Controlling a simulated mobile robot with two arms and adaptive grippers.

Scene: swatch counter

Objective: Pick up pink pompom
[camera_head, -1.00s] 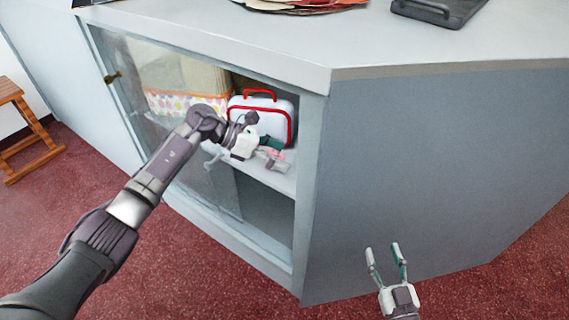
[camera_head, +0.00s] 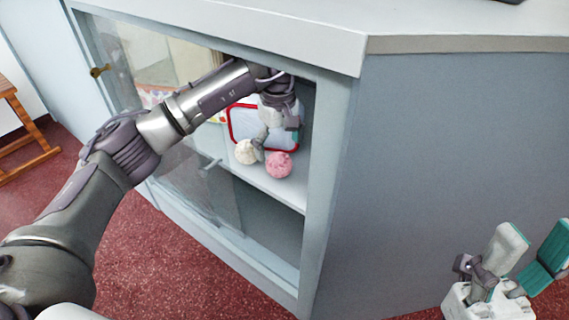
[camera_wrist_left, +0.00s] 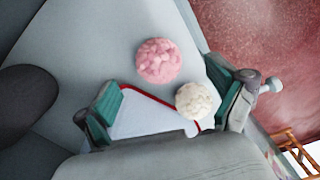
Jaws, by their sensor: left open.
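The pink pompom (camera_head: 279,164) sits on the cabinet shelf near its front edge. It also shows whole in the left wrist view (camera_wrist_left: 158,60). My left gripper (camera_head: 277,141) is inside the cabinet, open and empty, just above and behind the pink pompom. In the left wrist view its fingers (camera_wrist_left: 165,95) are spread apart, and the pompom lies ahead of the gap, untouched. My right gripper (camera_head: 528,252) is open and empty outside the cabinet, at the lower right.
A cream pompom (camera_head: 246,151) sits left of the pink one, close to one left finger (camera_wrist_left: 193,101). A white case with red trim (camera_head: 240,124) stands behind. The cabinet's side panel (camera_head: 420,180) bounds the opening on the right; sliding glass (camera_head: 180,185) is at left.

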